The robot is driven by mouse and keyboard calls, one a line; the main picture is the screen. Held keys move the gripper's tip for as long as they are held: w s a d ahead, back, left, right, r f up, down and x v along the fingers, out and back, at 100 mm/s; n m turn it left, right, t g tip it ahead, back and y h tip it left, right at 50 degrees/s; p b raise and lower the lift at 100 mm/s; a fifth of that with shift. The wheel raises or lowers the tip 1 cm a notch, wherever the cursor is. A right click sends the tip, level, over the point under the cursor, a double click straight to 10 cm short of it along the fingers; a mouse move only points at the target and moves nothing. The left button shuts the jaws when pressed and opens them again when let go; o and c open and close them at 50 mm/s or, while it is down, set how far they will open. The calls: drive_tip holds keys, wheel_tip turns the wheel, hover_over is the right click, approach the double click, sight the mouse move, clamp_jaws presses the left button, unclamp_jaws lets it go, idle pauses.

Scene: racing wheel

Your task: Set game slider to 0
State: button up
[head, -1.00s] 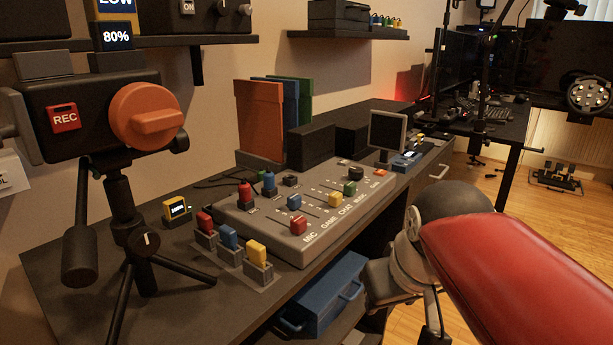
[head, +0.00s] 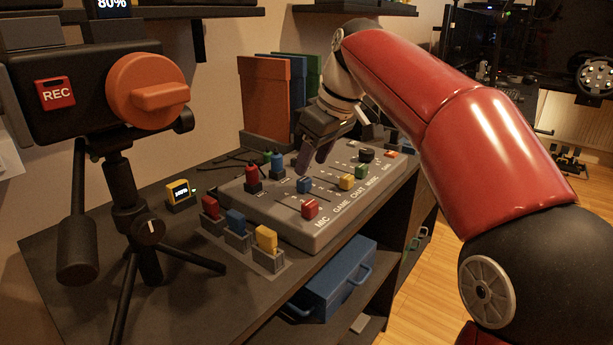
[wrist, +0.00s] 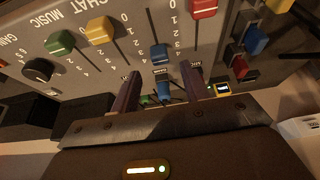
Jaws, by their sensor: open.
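The game slider (head: 304,185) is a blue cap on a slot of the grey mixer panel (head: 335,232), between the red MIC slider (head: 309,208) and the yellow CHAT slider (head: 346,182). In the wrist view the blue cap (wrist: 159,53) sits away from the 0 mark, around 3 on its scale; the exact value is unclear. My gripper (head: 312,158) is open and empty above the panel, behind the blue cap. In the wrist view its two fingers (wrist: 159,72) straddle the cap's line, just short of the cap, with no contact visible.
A green slider (head: 361,172) and black knob (head: 367,155) lie further along the panel. Red and blue levers stand behind the sliders. A row of red, blue and yellow switches (head: 237,222) lies in front. A camera on a tripod (head: 125,195) stands at left.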

sight(305, 179)
drive_tip(key=shift+x, duration=2.35)
drive_tip(key=shift+c, duration=0.3)
clamp_jaws()
